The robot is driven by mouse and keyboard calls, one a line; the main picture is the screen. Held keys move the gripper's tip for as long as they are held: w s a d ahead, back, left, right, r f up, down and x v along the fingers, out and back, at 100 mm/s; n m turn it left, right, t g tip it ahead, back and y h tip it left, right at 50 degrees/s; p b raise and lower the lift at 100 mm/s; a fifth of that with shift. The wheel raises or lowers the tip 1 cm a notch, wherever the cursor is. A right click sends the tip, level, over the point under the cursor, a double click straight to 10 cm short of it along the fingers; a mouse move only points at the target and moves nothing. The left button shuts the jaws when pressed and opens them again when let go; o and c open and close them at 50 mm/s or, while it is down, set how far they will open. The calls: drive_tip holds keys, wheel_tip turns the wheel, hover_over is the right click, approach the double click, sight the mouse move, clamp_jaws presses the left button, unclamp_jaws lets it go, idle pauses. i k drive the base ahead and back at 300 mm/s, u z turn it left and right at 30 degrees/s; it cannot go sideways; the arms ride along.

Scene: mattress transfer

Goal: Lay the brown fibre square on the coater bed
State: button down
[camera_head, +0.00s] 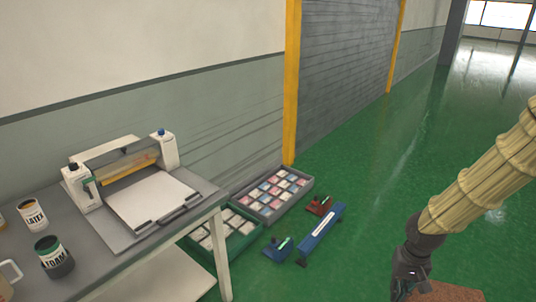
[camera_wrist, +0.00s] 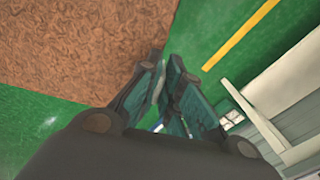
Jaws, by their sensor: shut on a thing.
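The brown fibre square (camera_head: 444,292) shows at the bottom right of the head view, cut off by the frame edge. In the wrist view the brown fibre square (camera_wrist: 80,45) fills the upper left. My gripper (camera_head: 404,288) is shut on its edge; the wrist view shows my gripper's fingertips (camera_wrist: 167,62) at that edge. The coater (camera_head: 122,165) stands on the grey table at the left, with its flat white coater bed (camera_head: 150,200) bare in front of the roller. The square is well to the right of the bed, apart from it.
A foam tin (camera_head: 53,257) and a latex tin (camera_head: 32,214) stand on the grey table (camera_head: 95,262). On the green floor are a grey crate (camera_head: 268,215) and a green crate (camera_head: 232,250) of samples, a blue bar tool (camera_head: 322,235) and small red and blue tools. Open floor lies beyond.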

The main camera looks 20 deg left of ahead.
sight(151, 196)
drive_tip(key=u, duration=1.5)
